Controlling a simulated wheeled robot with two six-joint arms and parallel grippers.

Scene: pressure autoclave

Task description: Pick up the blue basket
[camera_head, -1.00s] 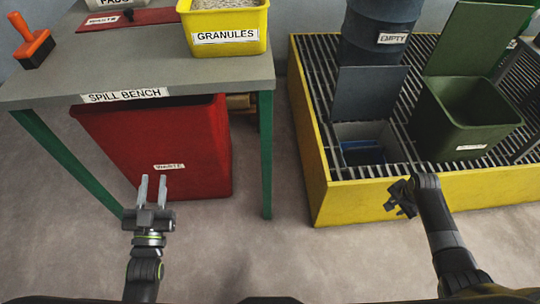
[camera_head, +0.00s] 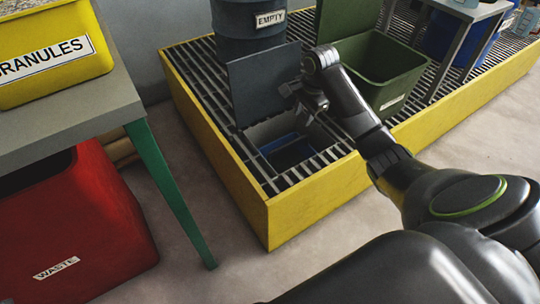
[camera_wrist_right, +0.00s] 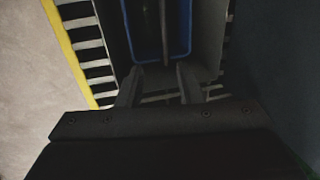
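The blue basket (camera_head: 287,146) sits down in a square opening of the grated platform, below an upright dark grey lid (camera_head: 264,85). In the right wrist view the basket (camera_wrist_right: 186,32) shows its blue rim and dark inside, with a thin bar-like handle (camera_wrist_right: 166,22) running along its middle. My right gripper (camera_head: 308,108) hangs above the opening, at its upper right in the head view. In the right wrist view its two fingers (camera_wrist_right: 158,74) are apart with nothing between them, near the basket's near end. My left gripper is out of view.
A yellow-sided grated platform (camera_head: 315,207) surrounds the opening. A green open bin (camera_head: 385,68) stands right of it, and a blue-grey drum (camera_head: 245,35) labelled EMPTY stands behind. A bench (camera_head: 95,105) with a yellow granules tub (camera_head: 52,60) and a red waste bin (camera_head: 80,225) are at left.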

